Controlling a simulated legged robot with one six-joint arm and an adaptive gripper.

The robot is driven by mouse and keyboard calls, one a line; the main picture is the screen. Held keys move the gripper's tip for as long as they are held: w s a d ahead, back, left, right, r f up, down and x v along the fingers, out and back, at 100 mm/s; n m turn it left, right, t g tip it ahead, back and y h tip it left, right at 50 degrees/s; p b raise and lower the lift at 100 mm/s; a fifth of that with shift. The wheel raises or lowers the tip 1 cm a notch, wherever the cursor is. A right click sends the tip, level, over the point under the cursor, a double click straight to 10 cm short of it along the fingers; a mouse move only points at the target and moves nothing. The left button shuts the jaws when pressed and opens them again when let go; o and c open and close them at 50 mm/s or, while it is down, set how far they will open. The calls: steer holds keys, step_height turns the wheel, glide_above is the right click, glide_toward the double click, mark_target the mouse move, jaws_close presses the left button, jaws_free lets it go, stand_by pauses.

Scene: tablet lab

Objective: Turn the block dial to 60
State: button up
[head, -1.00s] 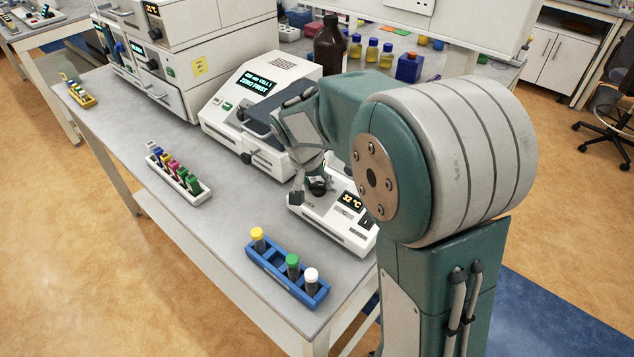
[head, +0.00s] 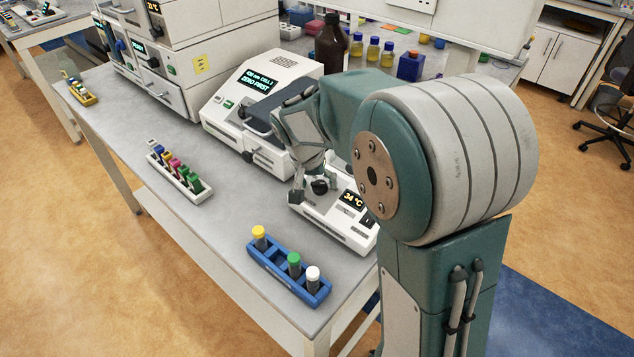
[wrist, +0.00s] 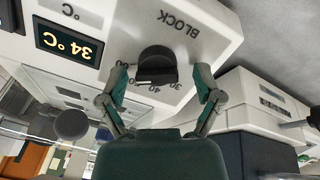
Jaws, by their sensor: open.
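The block dial (wrist: 157,66) is a black knob on a white block heater (head: 333,225), marked BLOCK beside it in the wrist view. Numbers 30, 40 and 50 show by the dial; its white line lies close to 40. The heater's display (wrist: 68,43) reads 34 °C. My gripper (wrist: 160,92) is open, with one finger on each side of the dial and a gap to it on both sides. In the head view the dial (head: 320,186) shows just beside my gripper, which partly covers the heater.
A white instrument (head: 262,100) reading ZERO FIRST stands behind the heater. A blue rack (head: 285,275) with three capped tubes stands in front, near the bench edge. A white rack (head: 180,177) of coloured pieces stands to the left. Bench between them is clear.

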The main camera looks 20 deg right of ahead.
steer(key=v, duration=1.2)
steer(key=s+d+n+t+y, duration=0.3)
steer(key=s+n+t, duration=0.1)
steer(key=s, duration=1.7)
steer(key=shift+s+n, duration=0.4)
steer(key=shift+n, duration=0.3)
